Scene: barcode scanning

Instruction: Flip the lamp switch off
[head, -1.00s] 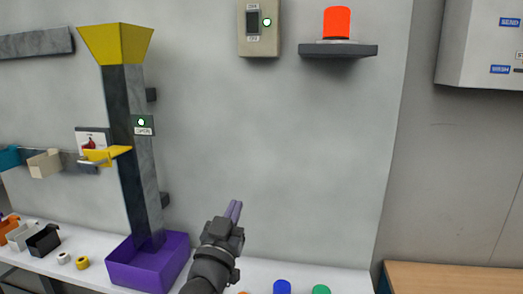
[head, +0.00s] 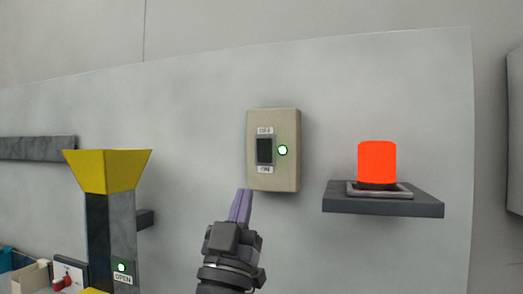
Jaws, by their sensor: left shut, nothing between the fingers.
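The lamp switch is a beige box (head: 287,150) on the grey wall, with a dark rocker (head: 264,150) between two small labels. A green light (head: 282,150) glows beside the rocker. The lamp (head: 377,162) is bright orange-red and stands on a dark shelf right of the box. My left gripper (head: 242,192) points upward with its purple fingers together and nothing held. In the picture its tips are at the lower left corner of the switch box, below the rocker. I cannot tell the gap to the wall. My right gripper is out of view.
The dark lamp shelf (head: 383,203) juts out at the right. The wall between box and funnel is mostly bare.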

